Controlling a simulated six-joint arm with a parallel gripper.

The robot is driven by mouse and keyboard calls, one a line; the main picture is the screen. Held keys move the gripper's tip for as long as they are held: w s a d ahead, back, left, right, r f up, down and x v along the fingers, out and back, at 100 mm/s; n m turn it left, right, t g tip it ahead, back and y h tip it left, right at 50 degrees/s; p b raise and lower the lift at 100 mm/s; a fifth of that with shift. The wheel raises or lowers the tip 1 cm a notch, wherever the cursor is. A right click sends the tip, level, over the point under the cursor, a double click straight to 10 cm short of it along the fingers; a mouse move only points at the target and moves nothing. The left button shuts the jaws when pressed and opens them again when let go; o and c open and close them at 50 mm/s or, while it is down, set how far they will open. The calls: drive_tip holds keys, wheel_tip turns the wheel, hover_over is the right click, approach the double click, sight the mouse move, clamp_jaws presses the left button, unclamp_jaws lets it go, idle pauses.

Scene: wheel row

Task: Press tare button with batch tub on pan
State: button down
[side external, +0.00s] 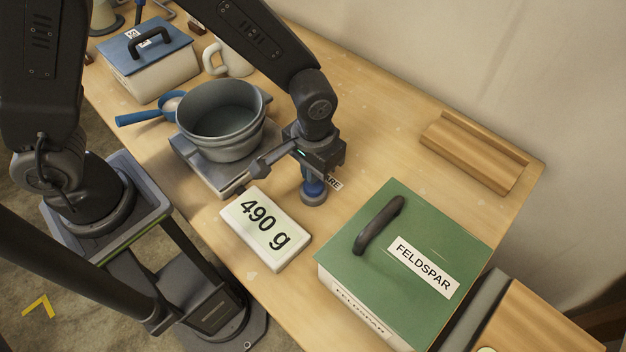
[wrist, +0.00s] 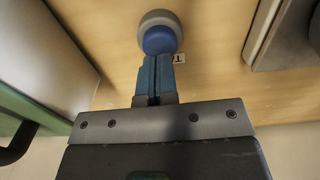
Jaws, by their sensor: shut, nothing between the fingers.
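The grey batch tub (side external: 222,120) stands upright on the scale's pan (side external: 205,163), and its inside looks empty as far as I can see. The scale's display (side external: 265,228) reads 490 g. The tare button (side external: 313,198) has a blue top on a grey round base, with a partly hidden label beside it. My gripper (side external: 312,178) is shut and empty, with its fingertips at the blue top. The wrist view also shows the button (wrist: 160,38) just beyond the closed blue fingertips. I cannot tell whether they touch it.
A green-lidded box (side external: 420,235) marked FELDSPAR stands right of the button. A blue scoop (side external: 150,115), a white mug (side external: 232,62) and a blue-lidded box (side external: 150,65) are at the back left. A wooden block (side external: 475,150) lies at the right. Table between is bare.

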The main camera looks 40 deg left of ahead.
drive_tip(key=shift+f, duration=0.15)
drive_tip(key=shift+f, duration=1.3)
drive_tip(key=shift+r, duration=1.45)
drive_tip(key=shift+r, duration=0.1)
drive_tip(key=shift+r, duration=2.45)
